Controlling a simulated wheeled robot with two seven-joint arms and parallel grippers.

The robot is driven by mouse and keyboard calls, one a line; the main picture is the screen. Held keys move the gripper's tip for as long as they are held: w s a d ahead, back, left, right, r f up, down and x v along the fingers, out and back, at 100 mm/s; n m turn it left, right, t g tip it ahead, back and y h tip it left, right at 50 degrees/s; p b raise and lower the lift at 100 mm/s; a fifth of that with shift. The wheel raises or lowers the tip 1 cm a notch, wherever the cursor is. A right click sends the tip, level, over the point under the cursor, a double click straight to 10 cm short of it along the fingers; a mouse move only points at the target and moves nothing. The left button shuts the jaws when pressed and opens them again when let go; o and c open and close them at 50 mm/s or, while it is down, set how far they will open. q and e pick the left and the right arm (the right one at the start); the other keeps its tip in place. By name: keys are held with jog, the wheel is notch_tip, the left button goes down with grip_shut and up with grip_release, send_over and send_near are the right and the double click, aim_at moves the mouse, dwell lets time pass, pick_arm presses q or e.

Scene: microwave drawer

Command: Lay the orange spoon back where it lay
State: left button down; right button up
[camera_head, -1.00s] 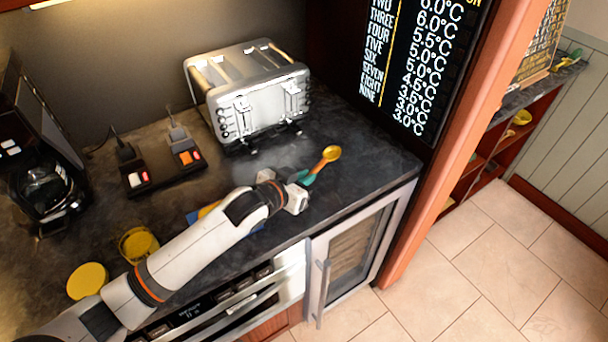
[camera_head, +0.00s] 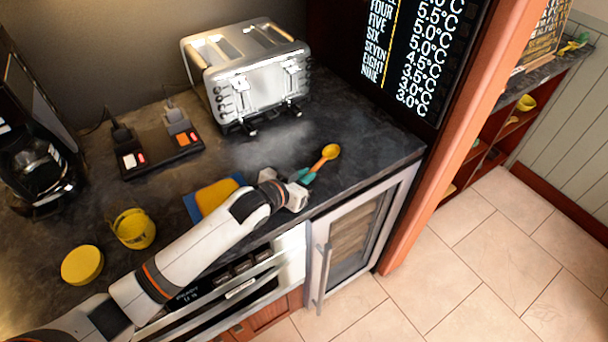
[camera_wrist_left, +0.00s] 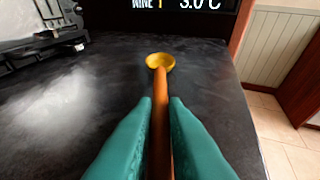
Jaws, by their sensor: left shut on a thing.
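The orange spoon has a yellow bowl (camera_head: 331,152) and an orange handle. In the head view it points up and to the right, over the right part of the dark counter. My left gripper (camera_head: 304,176), with teal fingertips, is shut on its handle. In the left wrist view, the spoon (camera_wrist_left: 160,85) runs straight ahead between the two teal fingers (camera_wrist_left: 160,125), bowl at the far end. I cannot tell whether the spoon touches the counter. My right gripper is not in view.
A silver toaster (camera_head: 255,80) stands at the back. A power strip (camera_head: 160,150), a yellow cup (camera_head: 134,229), a yellow lid (camera_head: 82,265), a yellow sponge on blue (camera_head: 212,197) and a coffee maker (camera_head: 38,165) are to the left. The counter (camera_head: 360,140) around the spoon is clear.

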pick_arm(q)
jog(key=c, duration=1.4)
grip_release()
jog(key=b+v, duration=0.1)
jog(key=v, duration=1.1)
